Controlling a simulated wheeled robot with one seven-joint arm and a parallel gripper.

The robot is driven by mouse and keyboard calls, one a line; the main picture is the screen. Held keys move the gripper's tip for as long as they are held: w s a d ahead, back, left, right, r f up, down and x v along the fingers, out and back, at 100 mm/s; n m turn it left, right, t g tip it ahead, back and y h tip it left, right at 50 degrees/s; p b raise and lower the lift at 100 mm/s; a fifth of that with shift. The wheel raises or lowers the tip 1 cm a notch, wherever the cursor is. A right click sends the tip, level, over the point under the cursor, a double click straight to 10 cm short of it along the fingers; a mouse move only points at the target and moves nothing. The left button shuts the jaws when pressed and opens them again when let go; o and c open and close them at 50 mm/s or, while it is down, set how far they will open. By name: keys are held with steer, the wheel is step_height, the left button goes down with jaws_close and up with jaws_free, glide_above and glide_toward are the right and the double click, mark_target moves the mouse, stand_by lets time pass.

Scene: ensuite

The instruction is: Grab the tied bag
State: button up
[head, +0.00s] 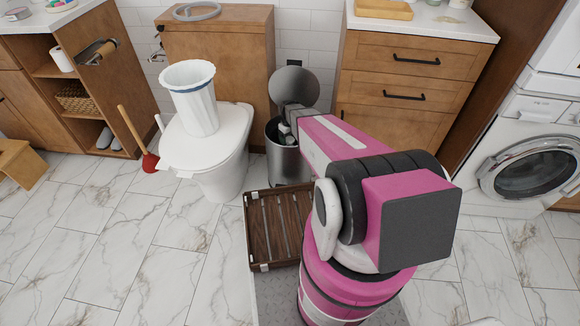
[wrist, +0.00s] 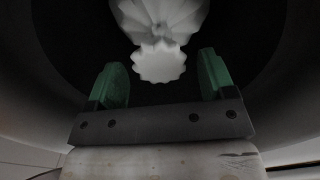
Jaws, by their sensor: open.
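The tied bag (wrist: 160,35) is white, with a gathered, frilled neck (wrist: 160,66) pointing at my gripper. It sits inside the dark interior of the metal pedal bin (head: 285,165), whose round lid (head: 294,88) stands open. In the head view the bag is hidden by the bin wall and my arm. My gripper (wrist: 163,82) is in the bin mouth, open, with one green-padded finger on each side of the neck. The neck looks just beyond or level with the fingertips; neither finger visibly touches it.
A toilet (head: 215,155) with a tall white pleated container (head: 194,98) on its lid stands left of the bin. A red plunger (head: 150,163) leans beside it. Drawers (head: 400,75) stand close on the right.

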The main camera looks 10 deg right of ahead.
mark_target(290, 144)
step_height(290, 144, down, 5)
steer(key=shift+d+r, duration=0.1)
steer(key=shift+d, duration=0.05)
jaws_close()
